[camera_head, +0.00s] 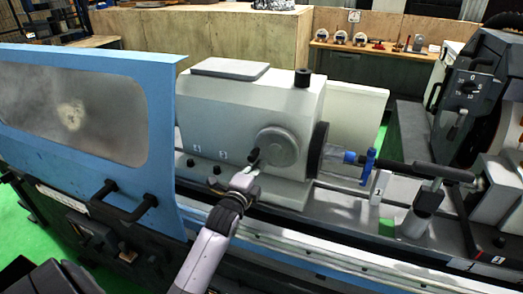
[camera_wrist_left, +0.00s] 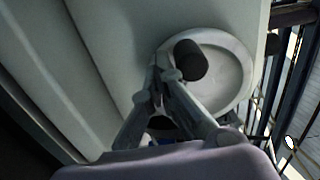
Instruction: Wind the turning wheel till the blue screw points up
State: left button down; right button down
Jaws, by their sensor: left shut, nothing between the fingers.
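The turning wheel (camera_head: 280,148) is a round grey disc on the front of the grey headstock. Its black handle (camera_head: 253,157) sits at the wheel's left edge in the head view. My left gripper (camera_head: 250,170) is shut and empty, just below the handle. In the left wrist view the closed fingertips (camera_wrist_left: 165,75) are right beside the black handle (camera_wrist_left: 190,60), in front of the wheel (camera_wrist_left: 230,75); I cannot tell if they touch. The blue screw piece (camera_head: 349,157) sticks out leftward from an upright blue clamp (camera_head: 368,165) on the workpiece, right of the headstock. My right gripper is out of view.
A blue sliding door (camera_head: 165,130) with a cloudy window stands left of the headstock. Small black knobs (camera_head: 217,170) sit on the headstock front. A black-handled unit (camera_head: 425,205) and the grinding wheel housing (camera_head: 480,90) are on the right.

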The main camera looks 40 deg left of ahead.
pick_arm(q)
jog(key=p+v, duration=0.3)
jog(key=v, duration=0.5)
jog(key=shift+s, duration=0.15)
dwell(0.5)
jog(key=shift+d, duration=0.1)
